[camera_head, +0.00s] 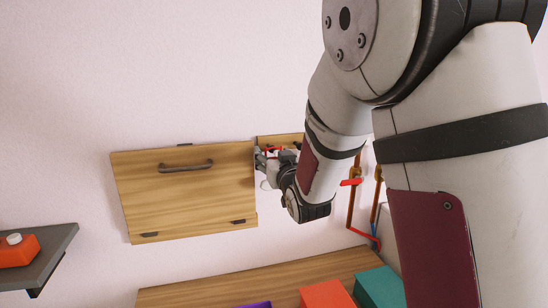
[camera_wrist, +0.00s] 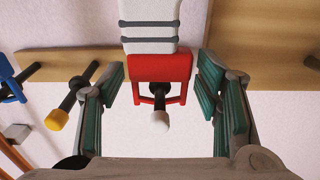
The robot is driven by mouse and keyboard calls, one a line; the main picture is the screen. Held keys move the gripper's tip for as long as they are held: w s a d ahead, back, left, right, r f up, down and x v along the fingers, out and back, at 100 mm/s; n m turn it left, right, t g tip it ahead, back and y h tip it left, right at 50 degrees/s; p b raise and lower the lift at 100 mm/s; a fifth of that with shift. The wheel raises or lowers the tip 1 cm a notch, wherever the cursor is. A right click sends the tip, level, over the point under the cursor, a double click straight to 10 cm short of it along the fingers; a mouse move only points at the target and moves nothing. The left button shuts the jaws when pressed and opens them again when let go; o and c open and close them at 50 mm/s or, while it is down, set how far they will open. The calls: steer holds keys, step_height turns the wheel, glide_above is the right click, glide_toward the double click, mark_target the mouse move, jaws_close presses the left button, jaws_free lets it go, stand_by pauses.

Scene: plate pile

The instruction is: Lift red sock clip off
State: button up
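The red clip (camera_wrist: 160,68) shows in the middle of the wrist view, with a white sock with grey stripes (camera_wrist: 149,20) attached above it in the picture. A dark peg with a white tip (camera_wrist: 161,118) passes through the clip's loop. My gripper (camera_wrist: 163,88) is open, with one green-padded finger on each side of the clip and visible gaps between. In the head view my gripper (camera_head: 268,164) is at the small wooden rail (camera_head: 281,139), and a bit of red shows there. My gripper and arm hide most of the clip in that view.
A peg with a yellow tip (camera_wrist: 57,119) and a blue clip (camera_wrist: 12,88) are left of my gripper in the wrist view. A wooden cabinet door with a handle (camera_head: 186,190) adjoins the rail. Pipes with a red valve handle (camera_head: 351,182) are to the right.

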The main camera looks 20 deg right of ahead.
steer(key=c, duration=0.8)
steer(key=shift+c, duration=0.2)
steer(key=shift+r, duration=0.45)
steer(key=s+p, duration=0.3)
steer(key=s, duration=0.4)
stand_by(0.6)
